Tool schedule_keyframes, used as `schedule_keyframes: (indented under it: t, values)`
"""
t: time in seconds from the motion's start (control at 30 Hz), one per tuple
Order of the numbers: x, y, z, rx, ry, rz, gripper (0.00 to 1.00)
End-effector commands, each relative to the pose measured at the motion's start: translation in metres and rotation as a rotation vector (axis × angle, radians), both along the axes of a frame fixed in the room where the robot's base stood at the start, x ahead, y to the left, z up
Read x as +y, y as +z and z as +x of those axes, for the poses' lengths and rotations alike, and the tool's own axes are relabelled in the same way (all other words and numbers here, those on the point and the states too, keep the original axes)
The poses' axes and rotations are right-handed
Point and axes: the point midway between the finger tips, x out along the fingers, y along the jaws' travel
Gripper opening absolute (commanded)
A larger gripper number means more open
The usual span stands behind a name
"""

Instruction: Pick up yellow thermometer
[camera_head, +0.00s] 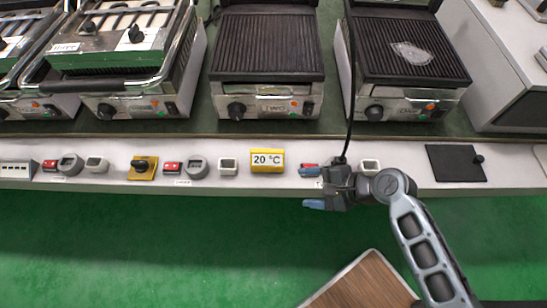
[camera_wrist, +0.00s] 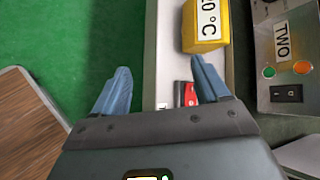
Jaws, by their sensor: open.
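The yellow thermometer (camera_head: 267,160) is a small yellow block with a white face reading "20 °C". It sits on the white ledge below the middle grill in the head view. In the wrist view the thermometer (camera_wrist: 205,27) is at the top, partly cut off by the frame edge. My gripper (camera_head: 308,186) is to the right of the thermometer, apart from it, at the ledge's front edge. In the wrist view my gripper (camera_wrist: 158,80) has its two blue fingers spread wide with nothing held between them.
The white ledge (camera_head: 226,183) also carries a white-framed square device (camera_head: 228,167) left of the thermometer and a red switch (camera_wrist: 187,93) close to my right finger. Grills (camera_head: 267,70) stand behind. A wooden-topped surface (camera_head: 365,283) is in front. Green floor (camera_head: 150,245) is clear.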

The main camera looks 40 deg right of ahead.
Motion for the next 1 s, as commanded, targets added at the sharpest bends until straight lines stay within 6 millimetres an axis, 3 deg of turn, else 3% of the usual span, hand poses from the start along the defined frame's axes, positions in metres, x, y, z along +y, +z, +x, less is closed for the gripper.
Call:
schedule_keyframes:
  t: [0.03, 0.2, 0.3, 0.47, 0.57, 0.9, 1.0]
  values:
    - [-0.005, 0.008, 0.023, 0.023, -0.030, 0.113, 0.74]
    - [-0.011, 0.040, 0.071, 0.121, -0.067, 0.453, 0.74]
    - [-0.015, 0.058, 0.088, 0.162, -0.063, 0.581, 0.74]
    - [-0.019, 0.073, 0.099, 0.199, -0.054, 0.683, 0.74]
    - [-0.019, 0.066, 0.100, 0.208, -0.052, 0.700, 0.74]
    - [-0.019, 0.003, 0.100, 0.206, -0.052, 0.698, 0.74]
    - [-0.017, -0.007, 0.102, 0.205, -0.050, 0.696, 0.74]
